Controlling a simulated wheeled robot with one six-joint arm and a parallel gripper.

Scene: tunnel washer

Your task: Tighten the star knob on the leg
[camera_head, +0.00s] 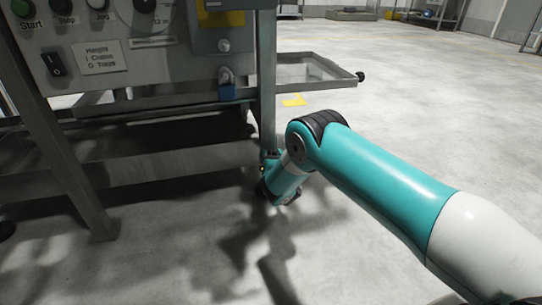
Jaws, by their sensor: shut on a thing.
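The metal leg (267,90) stands upright at the right front of the machine frame. My arm reaches in from the lower right, and its end is at the lower part of this leg. My gripper (266,164) is small and mostly covered by my own wrist. It is shut on the star knob at the leg. The knob itself is hidden by the gripper and wrist, so its shape and how far it is turned cannot be seen.
A control panel (110,45) with buttons and a switch is above left. A blue padlock (227,88) hangs beside the leg. A tray (315,72) juts out right, with a dark knob (361,77) at its end. Another leg (62,150) stands left. Open floor lies right.

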